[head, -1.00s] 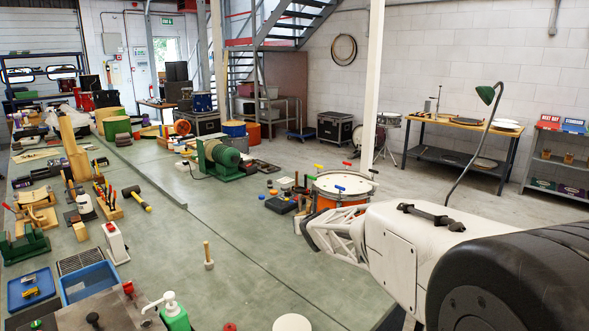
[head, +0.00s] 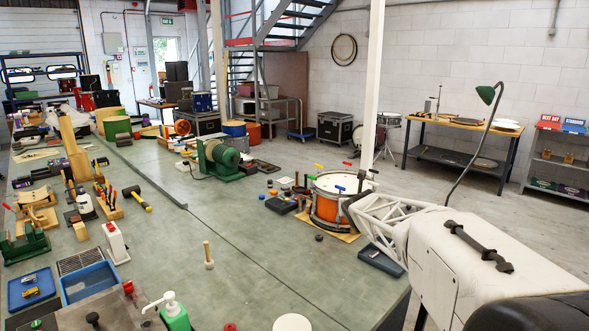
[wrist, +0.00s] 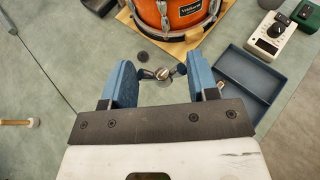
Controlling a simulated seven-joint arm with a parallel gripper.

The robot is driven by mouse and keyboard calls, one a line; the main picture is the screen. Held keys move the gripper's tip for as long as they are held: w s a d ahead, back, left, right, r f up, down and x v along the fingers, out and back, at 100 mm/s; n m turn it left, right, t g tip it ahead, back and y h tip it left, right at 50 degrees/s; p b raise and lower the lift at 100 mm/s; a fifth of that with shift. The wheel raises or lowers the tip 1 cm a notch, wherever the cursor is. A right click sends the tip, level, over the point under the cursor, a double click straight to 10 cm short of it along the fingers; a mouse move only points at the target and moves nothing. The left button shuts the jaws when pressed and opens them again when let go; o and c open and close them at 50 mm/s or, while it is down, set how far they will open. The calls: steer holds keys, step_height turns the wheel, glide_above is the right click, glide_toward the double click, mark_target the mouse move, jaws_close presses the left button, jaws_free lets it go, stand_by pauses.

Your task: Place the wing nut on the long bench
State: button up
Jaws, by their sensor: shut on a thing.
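The wing nut (wrist: 163,74) is a small metal piece with two wings, seen in the wrist view between the blue fingers of my gripper (wrist: 160,72). My gripper is shut on it and holds it over the bench. The long bench (head: 260,255) has a wide grey-green top, also in the wrist view (wrist: 60,140). In the head view my white lattice wrist is at the right, by the drum, and the wing nut cannot be made out there.
An orange drum (head: 326,208) stands on a wooden board just beyond my gripper. A blue-grey tray (wrist: 235,85) lies right of the fingers. A small dark disc (wrist: 143,57) lies near the drum.

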steer(key=shift+a, duration=0.15)
stand_by(0.3)
steer(key=a+f+n+g+y, duration=0.25)
steer(key=a+n+y, duration=0.6)
steer(key=a, duration=2.05)
steer(key=s+a+f+n+g+y, duration=0.1)
steer(key=s+a+f+n+g, duration=0.2)
steer(key=s+a, duration=0.2)
steer(key=s+a+f+n+g+y, duration=0.2)
steer(key=s+a+n+g, duration=0.1)
steer(key=a, duration=0.9)
steer(key=s+a+f+n+g+y, duration=0.2)
steer(key=s+a+f+n+g, duration=0.1)
steer(key=s+a+g, duration=0.2)
steer(key=s+a, duration=0.2)
steer(key=a, duration=0.1)
steer(key=shift+a+f, duration=0.35)
steer(key=shift+a, duration=0.05)
steer(key=shift+n, duration=0.25)
steer(key=shift+f, duration=3.15)
